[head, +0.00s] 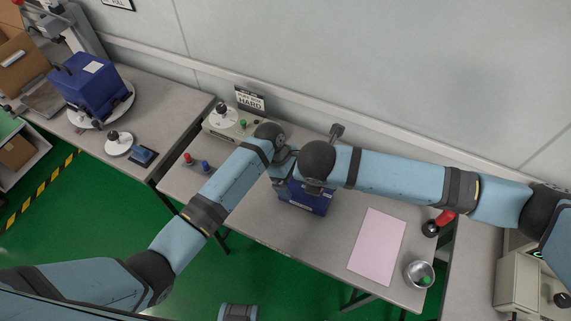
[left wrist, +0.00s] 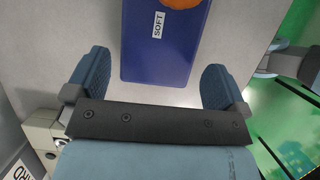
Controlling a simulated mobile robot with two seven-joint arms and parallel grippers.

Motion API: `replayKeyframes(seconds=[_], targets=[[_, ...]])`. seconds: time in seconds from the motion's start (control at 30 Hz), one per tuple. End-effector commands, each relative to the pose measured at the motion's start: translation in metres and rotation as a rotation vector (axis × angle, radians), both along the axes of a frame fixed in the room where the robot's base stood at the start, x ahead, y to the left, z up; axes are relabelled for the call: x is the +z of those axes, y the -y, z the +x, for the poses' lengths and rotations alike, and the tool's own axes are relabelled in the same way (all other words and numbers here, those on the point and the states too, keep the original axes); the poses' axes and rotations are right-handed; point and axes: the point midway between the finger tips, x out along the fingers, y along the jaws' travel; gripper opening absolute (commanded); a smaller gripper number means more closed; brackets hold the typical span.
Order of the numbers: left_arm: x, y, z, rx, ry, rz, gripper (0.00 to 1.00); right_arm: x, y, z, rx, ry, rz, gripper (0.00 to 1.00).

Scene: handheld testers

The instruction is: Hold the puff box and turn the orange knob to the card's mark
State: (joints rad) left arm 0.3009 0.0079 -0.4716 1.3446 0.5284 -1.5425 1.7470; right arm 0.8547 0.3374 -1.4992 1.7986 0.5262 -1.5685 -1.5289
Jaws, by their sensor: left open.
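The puff box (head: 303,198) is a dark blue box on the middle bench, partly hidden under my arms in the head view. In the left wrist view the blue box (left wrist: 150,55) carries a white SOFT label, and the orange knob (left wrist: 182,3) is cut off at the top edge. The card (head: 250,99) stands at the back of the bench and its large word reads HARD. My left gripper (left wrist: 155,72) is open, its fingers apart on either side of the box's near end. My right arm reaches over the box; its fingers cannot be made out.
A pink sheet (head: 377,246) and a metal bowl (head: 419,273) lie at the bench's right. A grey tester (head: 225,121) stands at the back left, with a red peg (head: 188,159) and a blue peg (head: 206,167) nearer. Another blue box (head: 92,88) is on the left bench.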

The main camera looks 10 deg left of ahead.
Motion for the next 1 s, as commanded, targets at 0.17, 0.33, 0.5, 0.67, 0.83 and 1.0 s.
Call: replayKeyframes(seconds=[0.17, 0.33, 0.5, 0.67, 0.83, 1.0], targets=[[-0.027, 0.011, -0.003, -0.001, -0.002, 0.001, 1.0, 0.0, 0.0, 0.0, 0.0, 0.0, 0.0, 0.43], [-0.041, 0.017, -0.005, 0.0, 0.0, 0.0, 1.0, 0.0, 0.0, 0.0, 0.0, 0.0, 0.0, 0.43], [-0.044, 0.018, -0.005, -0.001, 0.001, 0.0, 1.0, 0.0, 0.0, 0.0, 0.0, 0.0, 0.0, 0.43], [-0.044, 0.018, -0.005, -0.001, 0.001, 0.0, 1.0, 0.0, 0.0, 0.0, 0.0, 0.0, 0.0, 0.43], [-0.044, 0.018, -0.005, -0.001, 0.001, 0.0, 0.68, 0.0, 0.0, 0.0, 0.0, 0.0, 0.0, 0.43], [-0.044, 0.018, -0.005, -0.001, 0.001, 0.0, 0.57, -0.001, 0.0, 0.005, -0.007, 0.018, 0.006, 0.63]])
